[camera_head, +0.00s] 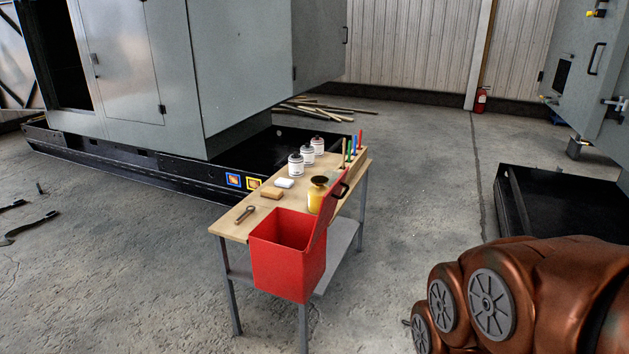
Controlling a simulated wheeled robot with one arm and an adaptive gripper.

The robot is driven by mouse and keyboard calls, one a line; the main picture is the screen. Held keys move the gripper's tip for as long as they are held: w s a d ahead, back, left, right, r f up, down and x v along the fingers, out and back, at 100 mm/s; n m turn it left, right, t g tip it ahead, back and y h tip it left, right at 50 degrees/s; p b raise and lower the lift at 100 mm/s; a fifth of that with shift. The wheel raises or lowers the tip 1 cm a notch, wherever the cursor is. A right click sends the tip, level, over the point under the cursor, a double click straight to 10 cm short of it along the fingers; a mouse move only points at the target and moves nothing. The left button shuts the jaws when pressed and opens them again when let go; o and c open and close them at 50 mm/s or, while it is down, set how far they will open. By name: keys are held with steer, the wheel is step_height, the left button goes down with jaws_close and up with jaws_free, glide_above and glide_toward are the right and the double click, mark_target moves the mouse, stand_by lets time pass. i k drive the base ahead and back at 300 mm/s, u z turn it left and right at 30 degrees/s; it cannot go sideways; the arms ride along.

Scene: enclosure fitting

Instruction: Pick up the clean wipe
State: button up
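A small white folded thing (284,183), which looks like the clean wipe, lies on the wooden top of a narrow workbench (237,228). It sits between a tan block (271,193) and the white cans, apart from both. My gripper is not in view. Only copper-coloured links of my arm show at the lower right, well away from the bench.
A red bin with a raised lid (290,262) hangs at the bench's near side. A yellow jar (316,197), white cans (308,155), upright coloured handles (354,145) and a wrench-like tool (245,214) are on the bench. Grey enclosures stand behind and right; open floor (420,190) lies between.

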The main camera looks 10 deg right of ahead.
mark_target(285, 183)
steer(key=u, duration=0.15)
steer(key=i, duration=0.25)
steer(key=u, duration=0.8)
steer(key=i, duration=2.8)
steer(key=z, duration=0.7)
